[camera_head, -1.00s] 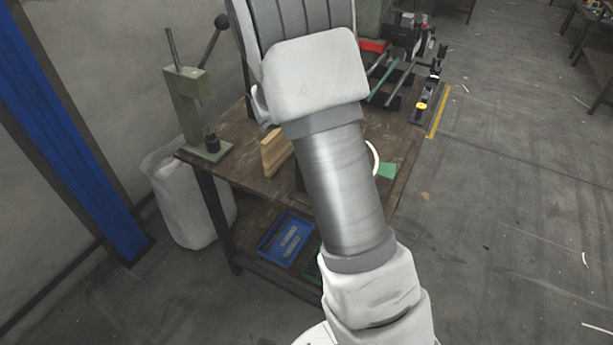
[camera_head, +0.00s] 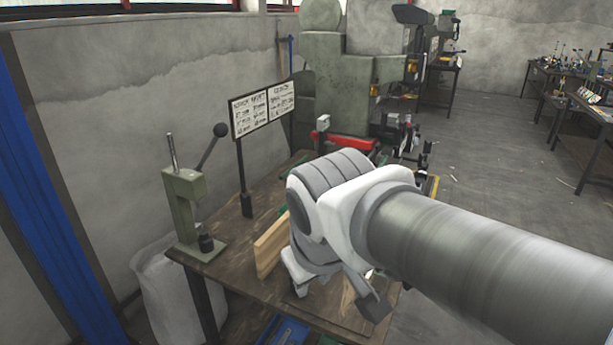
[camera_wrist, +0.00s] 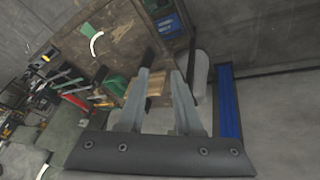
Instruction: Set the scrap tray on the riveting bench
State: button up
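The riveting bench (camera_head: 222,262) is a dark wooden table against the wall, and its brown top also shows in the wrist view (camera_wrist: 122,35). A blue tray (camera_head: 284,332) sits on its lower shelf, mostly cut off by the lower picture edge. It also shows in the wrist view (camera_wrist: 168,22). I cannot tell whether it is the scrap tray. My gripper (camera_wrist: 160,76) is open and empty, its two fingers apart above the bench area. In the head view my arm hides the right part of the bench top.
A green hand press (camera_head: 184,208) stands on the bench's left corner, with a wooden block (camera_head: 270,246) and a sign (camera_head: 263,110) nearby. A large green machine (camera_head: 338,85) stands behind. A white sack (camera_head: 165,295) is below left.

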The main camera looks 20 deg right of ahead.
jog(key=shift+m+t+y, duration=0.3)
jog(key=shift+m+y, duration=0.3)
jog(key=shift+y, duration=0.2)
jog(key=s+a, duration=0.2)
jog(key=a, duration=0.1)
jog(key=shift+s+a+r, duration=0.15)
jog(key=shift+s+a, duration=0.1)
jog(key=shift+s, duration=0.1)
notch_tip(320, 180, up, 7)
jog(key=p, duration=0.7)
jog(key=shift+d+r, duration=0.1)
jog(key=shift+d, duration=0.15)
